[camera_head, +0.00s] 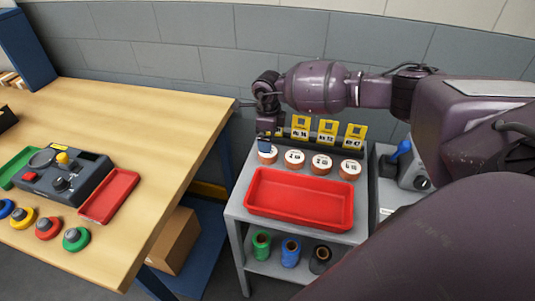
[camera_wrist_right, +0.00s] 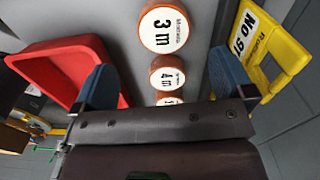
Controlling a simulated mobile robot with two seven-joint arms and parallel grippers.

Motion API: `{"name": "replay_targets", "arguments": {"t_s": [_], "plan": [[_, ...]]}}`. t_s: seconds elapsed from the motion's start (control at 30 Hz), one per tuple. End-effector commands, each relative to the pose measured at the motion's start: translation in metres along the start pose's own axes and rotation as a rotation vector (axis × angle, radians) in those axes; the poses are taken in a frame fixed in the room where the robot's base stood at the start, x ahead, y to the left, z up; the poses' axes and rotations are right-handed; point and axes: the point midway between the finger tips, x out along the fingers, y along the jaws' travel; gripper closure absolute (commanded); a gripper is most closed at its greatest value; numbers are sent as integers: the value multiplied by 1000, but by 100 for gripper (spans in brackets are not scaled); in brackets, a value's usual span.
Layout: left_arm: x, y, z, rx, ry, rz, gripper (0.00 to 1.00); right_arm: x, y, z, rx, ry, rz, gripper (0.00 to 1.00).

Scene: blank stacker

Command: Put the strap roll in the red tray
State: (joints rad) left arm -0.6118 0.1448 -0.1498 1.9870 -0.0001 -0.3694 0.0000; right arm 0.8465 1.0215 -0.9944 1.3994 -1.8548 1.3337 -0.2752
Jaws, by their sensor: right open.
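A row of several orange-brown rolls with white printed tops stands on the grey cart behind the large red tray (camera_head: 300,215). The leftmost roll (camera_head: 267,156) is under my right gripper (camera_head: 265,142). The right wrist view shows a "3 m" roll (camera_wrist_right: 165,29), a "4 m" roll (camera_wrist_right: 167,77) and a third roll (camera_wrist_right: 170,101), partly hidden by the gripper. My right gripper (camera_wrist_right: 165,80) is open, its blue fingers on either side of the row, with nothing visibly held. The red tray (camera_wrist_right: 30,50) lies at left there and looks empty. My left gripper is out of view.
Yellow label holders (camera_head: 327,132) stand behind the rolls. Green, blue (camera_head: 290,252) and black spools sit on the lower shelf. A wooden workbench (camera_head: 150,110) at left carries a control box, a small red tray (camera_head: 110,194) and several coloured buttons.

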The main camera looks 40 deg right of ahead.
Motion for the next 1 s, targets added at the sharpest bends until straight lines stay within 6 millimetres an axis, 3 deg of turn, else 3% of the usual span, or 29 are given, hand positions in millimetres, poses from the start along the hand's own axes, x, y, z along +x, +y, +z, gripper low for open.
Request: {"name": "replay_targets", "arguments": {"t_s": [0.1, 0.27, 0.6, 0.93, 1.0], "plan": [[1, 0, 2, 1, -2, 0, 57, 19, 0, 0, 1, 1, 3, 0], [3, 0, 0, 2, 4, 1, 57, 29, 0, 0, 0, 1, 2, 0], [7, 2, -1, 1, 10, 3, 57, 72, -4, 2, 1, 0, 2, 0], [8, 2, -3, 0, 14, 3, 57, 76, -4, 2, 0, 0, 0, 0], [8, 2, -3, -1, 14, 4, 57, 76, -4, 2, 0, 0, 0, 10]]}}
